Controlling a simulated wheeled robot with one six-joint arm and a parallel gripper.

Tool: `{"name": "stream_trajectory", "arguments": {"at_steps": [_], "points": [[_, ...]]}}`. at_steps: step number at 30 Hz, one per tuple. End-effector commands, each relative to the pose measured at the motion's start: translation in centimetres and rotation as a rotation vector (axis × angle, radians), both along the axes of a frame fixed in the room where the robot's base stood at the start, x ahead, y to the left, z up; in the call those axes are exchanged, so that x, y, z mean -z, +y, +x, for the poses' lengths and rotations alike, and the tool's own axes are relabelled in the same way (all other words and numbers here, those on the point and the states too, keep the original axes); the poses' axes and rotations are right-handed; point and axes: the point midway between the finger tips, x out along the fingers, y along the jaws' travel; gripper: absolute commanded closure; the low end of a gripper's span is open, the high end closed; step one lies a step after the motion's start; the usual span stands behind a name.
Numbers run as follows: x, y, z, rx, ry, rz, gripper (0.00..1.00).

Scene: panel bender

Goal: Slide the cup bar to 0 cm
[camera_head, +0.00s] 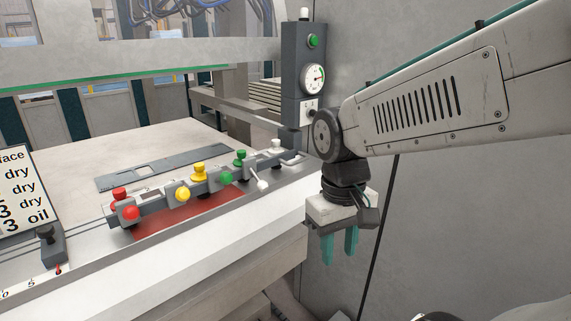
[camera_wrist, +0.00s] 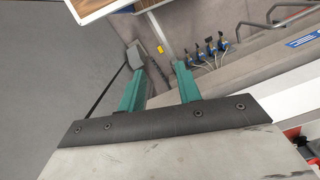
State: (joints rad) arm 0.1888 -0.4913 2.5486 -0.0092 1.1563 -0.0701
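The cup bar (camera_head: 160,203) is a grey bar on the front of the machine table in the head view. It carries red, yellow, green and white knob-like cups, and a thin lever with a white ball end (camera_head: 262,184). A white scale strip (camera_head: 30,283) with printed numbers, including 5, is at the lower left and is cut off by the picture edge. A small red mark (camera_head: 58,270) is beside it. My gripper (camera_head: 340,248) hangs right of the table's front edge, apart from the bar. Its teal fingers are apart and empty, also in the wrist view (camera_wrist: 160,85).
A dark grey post (camera_head: 302,85) with a gauge and green button stands behind the bar's right end. A sign (camera_head: 14,190) and a black knob (camera_head: 45,232) are at the left. A grey wall is at the right. The wrist view shows blue fittings (camera_wrist: 210,48) beyond the fingers.

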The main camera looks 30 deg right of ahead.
Motion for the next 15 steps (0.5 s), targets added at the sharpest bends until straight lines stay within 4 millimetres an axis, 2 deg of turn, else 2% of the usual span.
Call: {"name": "stream_trajectory", "arguments": {"at_steps": [1,8,12,15], "points": [[1.5,-0.9,1.4,0.006,0.008,-0.002,0.66],[8.5,-6.1,9.6,-0.105,-0.14,-0.057,0.66],[12.9,-9.7,14.9,-0.243,-0.293,-0.131,0.66],[15.5,-12.0,18.6,-0.358,-0.418,-0.213,0.66]]}}
